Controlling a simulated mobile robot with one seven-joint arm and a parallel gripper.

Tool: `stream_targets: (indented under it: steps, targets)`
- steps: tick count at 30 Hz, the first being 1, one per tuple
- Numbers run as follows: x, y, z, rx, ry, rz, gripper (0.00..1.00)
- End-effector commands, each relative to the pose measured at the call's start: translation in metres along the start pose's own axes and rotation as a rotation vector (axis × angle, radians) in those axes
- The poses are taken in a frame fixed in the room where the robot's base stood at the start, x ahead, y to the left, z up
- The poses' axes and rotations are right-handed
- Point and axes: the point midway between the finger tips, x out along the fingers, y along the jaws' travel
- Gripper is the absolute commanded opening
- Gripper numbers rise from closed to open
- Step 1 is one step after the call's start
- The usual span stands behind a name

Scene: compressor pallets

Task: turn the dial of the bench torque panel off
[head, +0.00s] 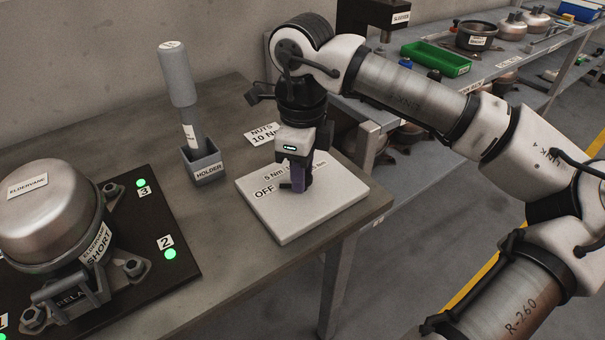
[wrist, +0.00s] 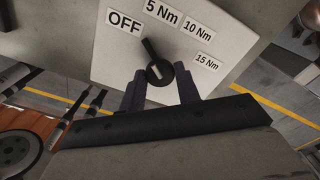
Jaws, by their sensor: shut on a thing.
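The bench torque panel (head: 330,212) is a pale square plate at the right end of the bench. It also fills the top of the wrist view (wrist: 105,62), with labels OFF, 5 Nm, 10 Nm and 15 Nm. The black dial (wrist: 159,73) has a pointer bar leaning up and left, between OFF and 5 Nm. My gripper (wrist: 160,84) has its two dark purple fingers on either side of the dial and is shut on it. In the head view my gripper (head: 298,184) points down over the panel and hides the dial.
A holder (head: 203,167) with a grey cylindrical tool (head: 178,75) stands left of the panel. A compressor (head: 50,210) sits on a black pallet (head: 180,275) with green lights at the left. A shelf with a green bin (head: 436,60) stands behind right.

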Motion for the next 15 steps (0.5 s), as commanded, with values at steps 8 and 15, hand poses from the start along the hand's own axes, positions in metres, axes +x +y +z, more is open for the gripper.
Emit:
stream_targets:
  steps: [8, 15]
  targets:
    - [0.0004, 0.0000, 0.0002, -0.112, -0.001, 0.000, 0.09]
    - [-0.0003, 0.0000, 0.0002, -0.144, -0.001, 0.000, 0.10]
